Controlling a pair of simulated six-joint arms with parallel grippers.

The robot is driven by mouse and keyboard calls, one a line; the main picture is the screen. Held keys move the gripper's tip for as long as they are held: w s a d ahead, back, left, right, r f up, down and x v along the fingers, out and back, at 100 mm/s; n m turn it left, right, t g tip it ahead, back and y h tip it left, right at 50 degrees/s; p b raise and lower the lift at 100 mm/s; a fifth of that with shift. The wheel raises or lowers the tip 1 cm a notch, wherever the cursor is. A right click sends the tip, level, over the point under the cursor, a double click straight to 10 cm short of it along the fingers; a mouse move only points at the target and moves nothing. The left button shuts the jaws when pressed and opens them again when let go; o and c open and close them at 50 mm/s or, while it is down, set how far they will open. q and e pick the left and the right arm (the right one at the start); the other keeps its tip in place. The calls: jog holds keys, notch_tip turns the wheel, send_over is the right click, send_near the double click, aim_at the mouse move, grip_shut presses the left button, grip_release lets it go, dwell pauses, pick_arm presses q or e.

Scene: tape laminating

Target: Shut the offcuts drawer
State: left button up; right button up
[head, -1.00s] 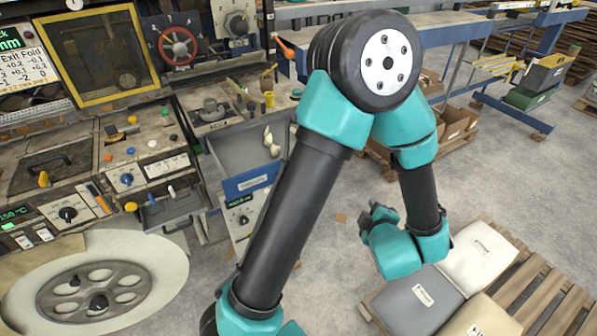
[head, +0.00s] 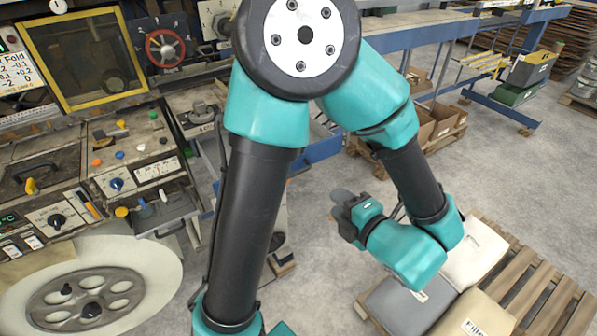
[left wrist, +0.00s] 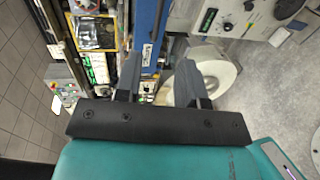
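The offcuts drawer is mostly hidden behind my left arm in the head view. In the left wrist view I take the blue front with a small white label (left wrist: 150,22) to be its front; the label is too small to read. My left gripper (head: 343,212) is in the air to the right of the cabinet in the head view. In the left wrist view its two fingers (left wrist: 160,70) are spread apart with nothing between them, and the blue front lies beyond them. I see no contact. My right gripper is not in view.
A small grey tray (head: 170,213) sticks out below the console at left, above a large pale wheel (head: 145,265). A pallet (head: 540,275) with sacks (head: 470,250) stands below right of my gripper.

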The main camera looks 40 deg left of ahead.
pick_arm(q)
jog(key=x, duration=1.7)
jog(key=shift+w+d, duration=0.1)
grip_shut()
